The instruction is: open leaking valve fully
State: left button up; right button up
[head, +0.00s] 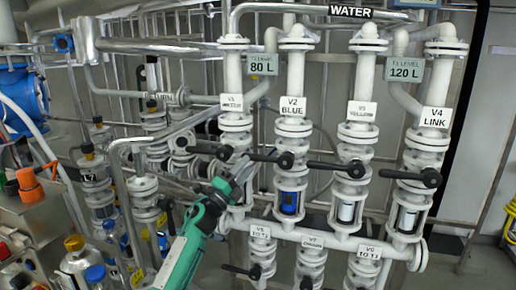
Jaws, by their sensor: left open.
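A row of white flanged valves stands on the pipe rack, labelled V1 (232,102), V2 BLUE (292,108), V3 (361,111) and V4 LINK (434,117). Their black handles show at V1 (225,153), V2 (285,160), V3 (355,169) and V4 (431,178). The levers of V2, V3 and V4 point left, roughly level. I cannot see a leak, so I cannot tell which valve leaks. My left gripper (240,170) is open, just below and right of the V1 handle, in front of the pipework. Contact with it cannot be told. My right gripper is out of view.
Lower valves V5 (256,270) and V7 (306,283) also have black handles. Sight glasses sit under the upper valves; V2's holds blue (289,203). A control box with an orange knob (28,180) stands at the left. Floor (485,265) is clear at right.

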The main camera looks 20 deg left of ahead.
aim_at(256, 155)
pick_arm(q)
jog(key=p+x, duration=0.2)
jog(key=x, duration=0.5)
grip_shut()
